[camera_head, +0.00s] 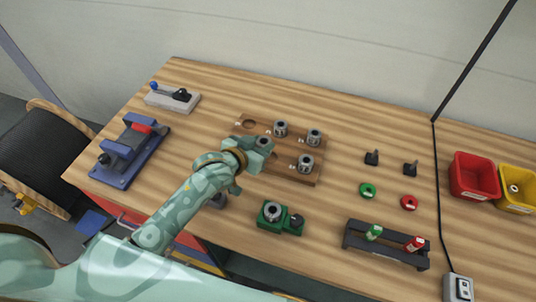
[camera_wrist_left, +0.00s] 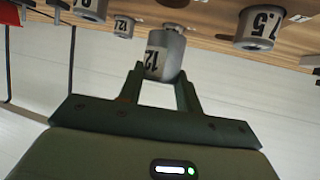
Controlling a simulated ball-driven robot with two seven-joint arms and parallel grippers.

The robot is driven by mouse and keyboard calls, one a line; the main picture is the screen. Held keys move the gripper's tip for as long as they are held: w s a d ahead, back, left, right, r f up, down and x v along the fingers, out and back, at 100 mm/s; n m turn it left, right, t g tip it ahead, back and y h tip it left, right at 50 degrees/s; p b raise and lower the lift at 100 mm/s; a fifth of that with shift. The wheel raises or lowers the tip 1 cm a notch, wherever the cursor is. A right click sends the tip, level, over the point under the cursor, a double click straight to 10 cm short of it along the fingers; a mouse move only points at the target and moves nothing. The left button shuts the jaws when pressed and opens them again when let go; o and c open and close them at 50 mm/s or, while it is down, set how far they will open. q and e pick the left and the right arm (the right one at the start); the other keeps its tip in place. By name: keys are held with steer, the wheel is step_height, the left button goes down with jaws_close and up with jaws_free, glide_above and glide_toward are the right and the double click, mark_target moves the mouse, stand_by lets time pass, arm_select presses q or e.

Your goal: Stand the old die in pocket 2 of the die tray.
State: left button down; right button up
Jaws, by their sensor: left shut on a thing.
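My left gripper (camera_head: 262,147) is over the front left part of the brown die tray (camera_head: 285,147). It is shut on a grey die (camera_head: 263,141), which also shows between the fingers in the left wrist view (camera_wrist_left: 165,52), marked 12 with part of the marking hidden. I cannot tell whether this die touches the tray. Three other grey dies stand in the tray: back middle (camera_head: 281,128), back right (camera_head: 314,136) and front right (camera_head: 306,163). The back left pocket (camera_head: 249,124) is empty. The pocket numbers are too small to read. My right gripper is not in view.
A green fixture (camera_head: 280,219) stands in front of the tray. A dark rack (camera_head: 386,246) holds a green and a red item. Red (camera_head: 474,176) and yellow (camera_head: 517,189) bins stand at the right. A blue device (camera_head: 130,152) stands left.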

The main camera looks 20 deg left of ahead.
arm_select(q)
steer(key=w+f, duration=0.1)
steer(key=w+d+f+b, duration=0.1)
steer(key=f, duration=0.1)
steer(key=shift+w, duration=0.15)
step_height(320, 180, down, 3)
steer(key=shift+f+b, duration=0.1)
steer(key=shift+b, duration=0.55)
steer(key=c, duration=1)
jaws_free()
steer(key=shift+o, duration=0.2)
steer(key=p+v, duration=0.3)
steer(key=v, duration=0.9)
